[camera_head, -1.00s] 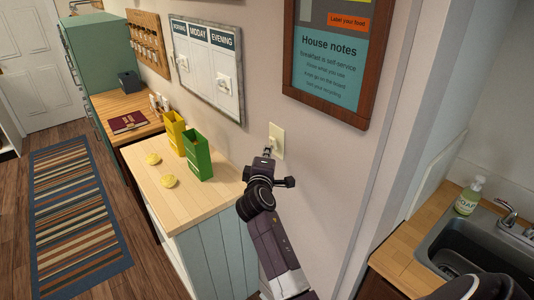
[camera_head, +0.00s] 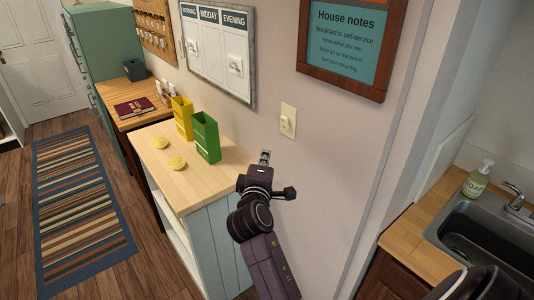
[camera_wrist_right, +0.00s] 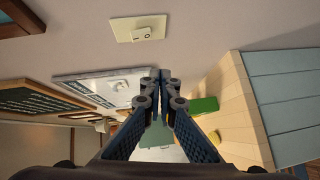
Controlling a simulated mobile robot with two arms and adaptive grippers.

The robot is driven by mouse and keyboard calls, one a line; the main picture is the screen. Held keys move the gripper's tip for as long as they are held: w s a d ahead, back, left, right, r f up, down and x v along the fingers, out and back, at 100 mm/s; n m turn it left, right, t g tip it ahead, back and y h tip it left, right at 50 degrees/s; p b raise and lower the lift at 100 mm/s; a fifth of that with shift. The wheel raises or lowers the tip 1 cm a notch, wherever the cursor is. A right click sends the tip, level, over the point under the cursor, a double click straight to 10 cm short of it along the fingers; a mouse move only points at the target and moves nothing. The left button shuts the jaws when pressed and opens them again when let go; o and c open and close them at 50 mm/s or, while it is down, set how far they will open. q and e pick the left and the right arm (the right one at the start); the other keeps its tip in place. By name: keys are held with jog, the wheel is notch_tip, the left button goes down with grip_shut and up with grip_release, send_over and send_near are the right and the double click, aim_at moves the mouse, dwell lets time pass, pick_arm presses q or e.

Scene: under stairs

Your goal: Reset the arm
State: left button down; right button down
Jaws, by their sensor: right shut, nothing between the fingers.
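My right gripper (camera_head: 265,157) is shut and empty. In the head view it is raised in front of the wall, below and left of a cream light switch (camera_head: 288,121), and apart from it. The right wrist view shows its two fingers (camera_wrist_right: 161,76) together with nothing between them. The switch also shows in the right wrist view (camera_wrist_right: 140,30), beyond the fingertips. My left gripper is not in view.
A sink (camera_head: 488,237) and soap bottle (camera_head: 476,181) are at right. A striped rug (camera_head: 80,205) covers the floor at left.

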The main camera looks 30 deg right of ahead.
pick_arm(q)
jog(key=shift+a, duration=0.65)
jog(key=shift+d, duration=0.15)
